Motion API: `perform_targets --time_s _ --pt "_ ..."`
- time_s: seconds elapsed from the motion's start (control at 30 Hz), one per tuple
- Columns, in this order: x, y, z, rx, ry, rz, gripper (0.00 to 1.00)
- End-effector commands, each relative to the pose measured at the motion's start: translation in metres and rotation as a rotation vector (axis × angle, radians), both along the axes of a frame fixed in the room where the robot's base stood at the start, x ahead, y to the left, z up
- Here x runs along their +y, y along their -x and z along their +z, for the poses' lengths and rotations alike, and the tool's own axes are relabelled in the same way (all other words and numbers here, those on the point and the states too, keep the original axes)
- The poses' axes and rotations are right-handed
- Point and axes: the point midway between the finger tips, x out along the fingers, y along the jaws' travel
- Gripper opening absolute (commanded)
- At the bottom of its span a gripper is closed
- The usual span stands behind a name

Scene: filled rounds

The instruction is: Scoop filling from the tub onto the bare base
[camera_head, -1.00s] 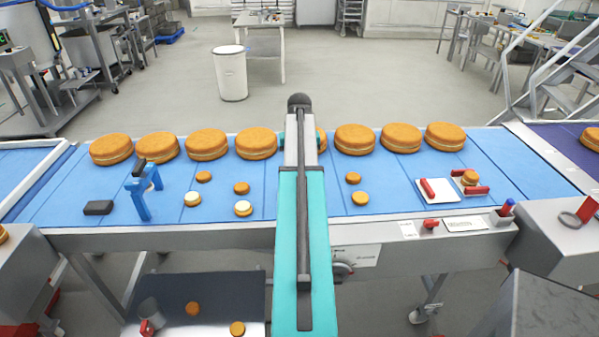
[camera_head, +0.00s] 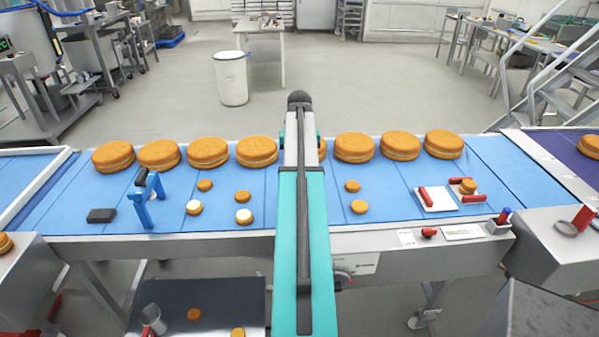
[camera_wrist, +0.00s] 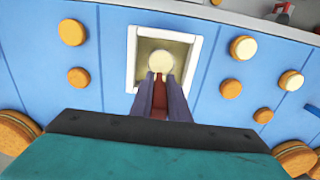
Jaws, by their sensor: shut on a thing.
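My gripper (camera_wrist: 160,97) is shut on the red handle of a scoop (camera_wrist: 160,62). The scoop's round pale end is over or inside the square white-rimmed tub (camera_wrist: 131,55); I cannot tell how deep. The tub has a beige inside and is hidden behind my arm in the head view. Two small rounds are plain brown: the nearer one, which looks like the bare base (camera_head: 359,207), and one behind it (camera_head: 353,186). The bare base also shows in the wrist view (camera_wrist: 72,32). Two small rounds with cream tops (camera_head: 193,208) (camera_head: 244,216) lie left of my arm.
Two more plain small rounds (camera_head: 205,185) (camera_head: 242,196) lie behind the cream-topped ones. Large cakes (camera_head: 208,152) line the belt's far side. A blue stand (camera_head: 147,203) and a dark block (camera_head: 101,215) are at left. A white tray (camera_head: 436,203) with red bars is at right.

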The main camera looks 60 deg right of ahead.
Motion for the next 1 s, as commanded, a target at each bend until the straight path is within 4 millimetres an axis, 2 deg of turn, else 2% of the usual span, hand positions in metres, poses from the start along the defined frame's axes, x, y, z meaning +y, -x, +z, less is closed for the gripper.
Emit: perform_targets --time_s 1.0 --pt "0.0 0.0 0.048 -0.001 0.001 0.0 0.0"
